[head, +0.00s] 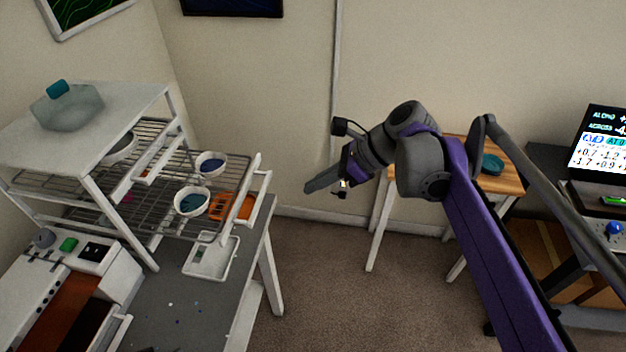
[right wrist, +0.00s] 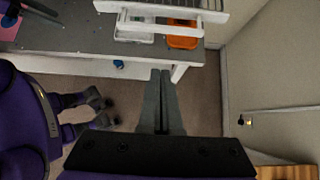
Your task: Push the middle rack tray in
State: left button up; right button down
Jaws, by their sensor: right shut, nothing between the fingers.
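The white rack (head: 92,180) stands on the table at the left of the head view. A wire tray (head: 165,205) is pulled out to the right, with its white front handle bar (head: 262,195) at the outer end. It carries two white bowls with blue contents, a far one (head: 210,164) and a near one (head: 191,201). Another tray's white front bar (head: 158,152) shows closer to the rack frame. My right gripper (head: 309,188) is shut and empty, apart from the handle and to its right. Its fingers (right wrist: 161,77) point toward the table edge in the right wrist view. My left gripper is not seen.
A white shallow container (head: 211,257) and an orange one (right wrist: 183,42) sit on the table near the tray. A white-and-brown machine (head: 75,285) stands in front of the rack. A wooden stool (head: 460,155) stands behind my right arm. Floor right of the table is clear.

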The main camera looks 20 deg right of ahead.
aim_at(184, 186)
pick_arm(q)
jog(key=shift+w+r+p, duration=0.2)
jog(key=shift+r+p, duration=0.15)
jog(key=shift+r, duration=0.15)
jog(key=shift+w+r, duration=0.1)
pick_arm(e)
jog(key=w+a+f, duration=0.4)
jog(key=w+a, duration=0.1)
jog(key=a, duration=0.2)
jog(key=shift+a+f, duration=0.15)
jog(key=shift+f, duration=0.25)
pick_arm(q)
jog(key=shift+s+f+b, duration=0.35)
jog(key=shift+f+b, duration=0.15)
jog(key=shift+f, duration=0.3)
pick_arm(e)
jog(key=w+a, duration=0.3)
jog(key=a, duration=0.2)
jog(key=w+a, duration=0.4)
jog(key=a, duration=0.1)
jog(key=w+a, duration=0.4)
jog(key=a, duration=0.2)
jog(key=shift+a, duration=0.1)
jog(key=shift+w+a, duration=0.2)
jog(key=shift+a, duration=0.2)
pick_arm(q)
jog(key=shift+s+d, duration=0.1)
pick_arm(e)
jog(key=shift+r, duration=0.1)
